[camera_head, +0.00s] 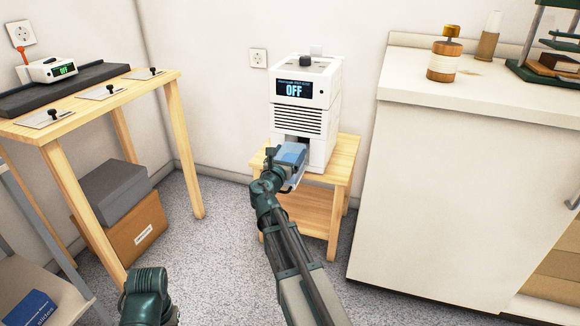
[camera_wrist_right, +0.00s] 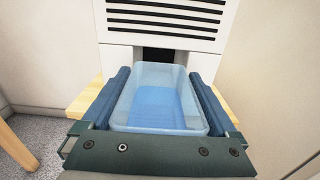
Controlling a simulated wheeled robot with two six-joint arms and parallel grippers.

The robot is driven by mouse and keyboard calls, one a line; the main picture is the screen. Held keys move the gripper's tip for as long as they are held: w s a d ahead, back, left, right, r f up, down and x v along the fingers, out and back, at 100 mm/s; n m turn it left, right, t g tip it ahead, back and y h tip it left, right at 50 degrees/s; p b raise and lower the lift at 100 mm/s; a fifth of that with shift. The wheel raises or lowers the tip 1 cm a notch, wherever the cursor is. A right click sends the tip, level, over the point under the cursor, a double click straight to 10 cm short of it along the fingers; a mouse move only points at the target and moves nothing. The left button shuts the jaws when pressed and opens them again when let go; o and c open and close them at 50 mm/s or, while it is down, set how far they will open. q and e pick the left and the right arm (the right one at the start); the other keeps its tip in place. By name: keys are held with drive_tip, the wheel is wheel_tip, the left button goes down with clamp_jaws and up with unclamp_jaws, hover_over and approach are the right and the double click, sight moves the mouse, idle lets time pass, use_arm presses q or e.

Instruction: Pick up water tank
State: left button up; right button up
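The water tank (camera_head: 291,153) is a clear bluish open-topped box at the front of the white dehumidifier (camera_head: 306,115). In the right wrist view the tank (camera_wrist_right: 160,98) holds blue water and looks level. A dark opening shows behind its far wall; whether its far end is still inside is unclear. My right gripper (camera_head: 284,160) has one finger along each side of the tank, close against its walls, and appears shut on it. Of my left arm only a dark green joint shows at the bottom of the head view; its gripper is out of view.
The dehumidifier stands on a small wooden table (camera_head: 346,158) and its display reads OFF. A white counter (camera_head: 440,180) stands close on the right. A wooden bench (camera_head: 150,92) stands on the left, with boxes (camera_head: 136,225) under it. Open carpet lies between.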

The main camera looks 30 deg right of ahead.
clamp_jaws()
use_arm(q)
drive_tip(key=shift+r, duration=0.2)
use_arm(e)
drive_tip(key=shift+r, duration=0.15)
